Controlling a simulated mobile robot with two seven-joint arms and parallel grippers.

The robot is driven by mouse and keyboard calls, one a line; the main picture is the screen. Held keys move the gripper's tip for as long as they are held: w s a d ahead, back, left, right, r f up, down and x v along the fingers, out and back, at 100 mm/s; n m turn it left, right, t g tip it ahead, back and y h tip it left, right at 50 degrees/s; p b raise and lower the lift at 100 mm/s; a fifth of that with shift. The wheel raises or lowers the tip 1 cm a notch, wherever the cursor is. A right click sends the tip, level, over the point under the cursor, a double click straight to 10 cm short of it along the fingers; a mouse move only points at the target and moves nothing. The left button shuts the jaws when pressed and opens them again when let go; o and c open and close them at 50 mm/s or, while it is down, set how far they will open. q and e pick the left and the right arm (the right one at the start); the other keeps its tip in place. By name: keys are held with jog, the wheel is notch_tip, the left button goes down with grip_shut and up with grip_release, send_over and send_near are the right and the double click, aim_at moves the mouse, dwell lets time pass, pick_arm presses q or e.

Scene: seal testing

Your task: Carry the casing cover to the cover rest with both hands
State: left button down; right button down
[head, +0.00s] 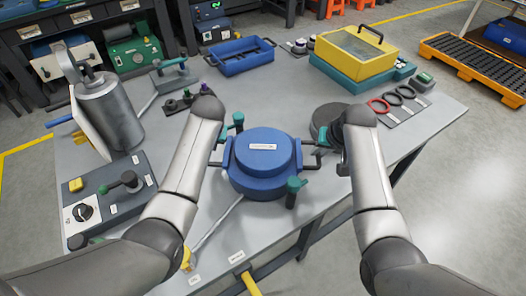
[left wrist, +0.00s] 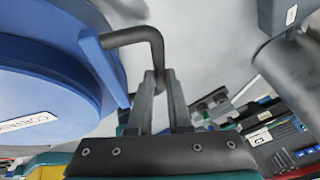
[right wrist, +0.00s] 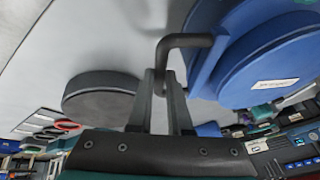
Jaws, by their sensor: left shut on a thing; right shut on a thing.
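The blue round casing cover (head: 268,136) is in the middle of the head view, with a white label and a dark bent handle on each side. It sits level over or close above the blue casing body; I cannot tell if there is a gap. My left gripper (left wrist: 160,80) is shut on the left handle (left wrist: 140,36). My right gripper (right wrist: 160,80) is shut on the right handle (right wrist: 182,41). A dark grey round disc (head: 322,117), perhaps the cover rest, lies just right of the cover, partly hidden by my right arm.
Green-topped clamps (head: 295,186) stand around the casing. A grey cylinder (head: 112,112) and a control panel (head: 120,196) are at the left. A blue tray (head: 240,63), a yellow case (head: 352,58) and several rings (head: 379,105) are farther back. The front right tabletop is clear.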

pick_arm(q)
jog(key=shift+r, duration=0.15)
pick_arm(e)
jog(key=shift+r, duration=0.15)
